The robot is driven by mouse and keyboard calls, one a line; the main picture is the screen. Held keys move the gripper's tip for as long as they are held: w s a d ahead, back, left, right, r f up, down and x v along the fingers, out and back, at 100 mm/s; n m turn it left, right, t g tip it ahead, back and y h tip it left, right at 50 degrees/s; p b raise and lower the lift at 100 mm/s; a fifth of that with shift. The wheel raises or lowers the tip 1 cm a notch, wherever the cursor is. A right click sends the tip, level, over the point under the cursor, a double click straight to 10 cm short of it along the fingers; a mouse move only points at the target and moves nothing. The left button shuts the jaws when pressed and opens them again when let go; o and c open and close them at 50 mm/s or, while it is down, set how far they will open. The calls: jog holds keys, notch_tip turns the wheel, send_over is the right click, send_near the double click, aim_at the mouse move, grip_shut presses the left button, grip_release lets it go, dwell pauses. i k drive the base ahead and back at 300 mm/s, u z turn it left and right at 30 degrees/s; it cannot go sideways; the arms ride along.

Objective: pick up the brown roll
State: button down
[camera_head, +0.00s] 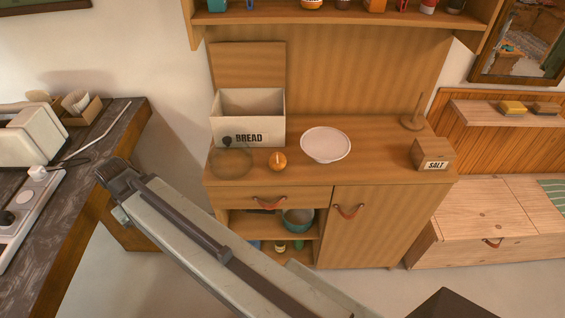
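I cannot pick out a brown roll for certain. A small round orange-brown item (278,161) with a pale spot on top sits on the cabinet top, and I cannot tell whether it is a roll or a fruit. The open cream bread box (262,126), marked BREAD, stands behind it to the left; its inside looks empty from here, though its floor is partly hidden. A round brownish see-through or wooden disc (231,164) lies in front of the box. My arm crosses the lower left of the view; no gripper fingers can be made out.
A white bowl (325,146), a salt box (432,154) and an upright wooden holder (415,112) share the wooden cabinet top (375,160). A dark counter (75,195) stands at the left, with a toaster (32,133). A bench (490,215) stands at the right.

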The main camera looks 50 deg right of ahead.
aim_at(277, 161)
jog(key=z, duration=0.55)
jog(key=k, duration=0.7)
jog(key=u, duration=1.45)
jog(key=k, duration=0.7)
jog(key=u, duration=0.3)
jog(key=i, duration=0.5)
jog(key=z, duration=0.1)
